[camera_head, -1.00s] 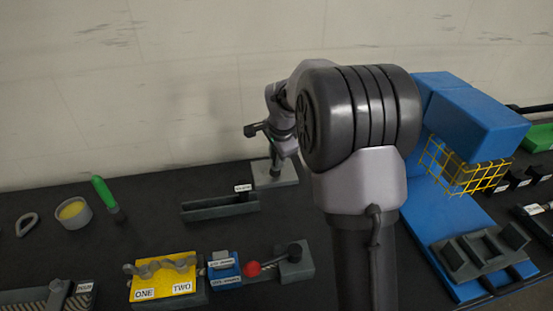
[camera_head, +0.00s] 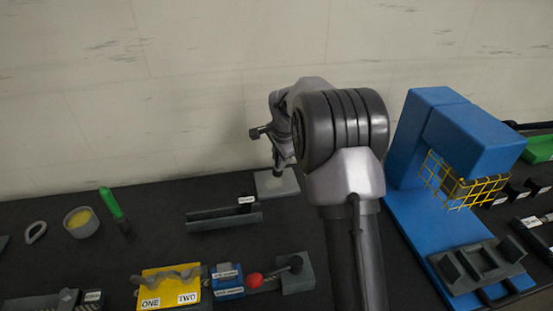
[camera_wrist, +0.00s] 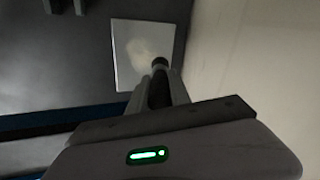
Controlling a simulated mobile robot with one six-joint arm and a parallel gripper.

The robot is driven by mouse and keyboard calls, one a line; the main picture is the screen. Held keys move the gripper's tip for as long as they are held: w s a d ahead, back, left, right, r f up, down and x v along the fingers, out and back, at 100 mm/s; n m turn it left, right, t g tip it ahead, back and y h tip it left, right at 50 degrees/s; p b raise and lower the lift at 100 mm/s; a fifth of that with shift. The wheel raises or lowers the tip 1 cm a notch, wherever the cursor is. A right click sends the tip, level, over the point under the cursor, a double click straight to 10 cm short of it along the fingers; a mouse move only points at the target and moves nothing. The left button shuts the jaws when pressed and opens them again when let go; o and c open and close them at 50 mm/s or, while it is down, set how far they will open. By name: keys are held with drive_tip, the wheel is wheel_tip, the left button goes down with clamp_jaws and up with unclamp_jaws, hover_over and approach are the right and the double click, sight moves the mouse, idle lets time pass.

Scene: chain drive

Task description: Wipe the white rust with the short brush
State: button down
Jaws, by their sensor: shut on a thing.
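A light grey square plate (camera_wrist: 126,74) lies ahead of my gripper in the wrist view. A pale, blurry patch of white rust (camera_wrist: 143,48) shows on its face. The plate (camera_head: 288,188) also shows at the back of the table in the head view. My gripper (camera_wrist: 160,92) is shut on a short dark brush (camera_wrist: 159,70), its round end over the plate beside the patch. I cannot tell whether the brush touches the plate. My gripper (camera_head: 283,158) is just above the plate in the head view, partly hidden by my arm.
A green-handled tool (camera_head: 111,204) and a round cup with yellow contents (camera_head: 81,222) are at left. A grey trough (camera_head: 222,218) is near the plate. A blue machine with a yellow cage (camera_head: 465,187) stands right. The pale wall is close behind the plate.

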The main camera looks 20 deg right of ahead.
drive_tip(key=s+a+b, duration=0.1)
drive_tip(key=s+b, duration=0.3)
drive_tip(key=s, duration=0.3)
drive_tip(key=shift+a, duration=0.25)
wheel_tip(320, 180, up, 6)
drive_tip(key=p, duration=0.4)
drive_tip(key=shift+p, duration=0.3)
drive_tip(key=shift+r, duration=0.1)
wheel_tip(320, 180, up, 3)
drive_tip(key=shift+f+p, duration=0.1)
drive_tip(key=shift+p, duration=1)
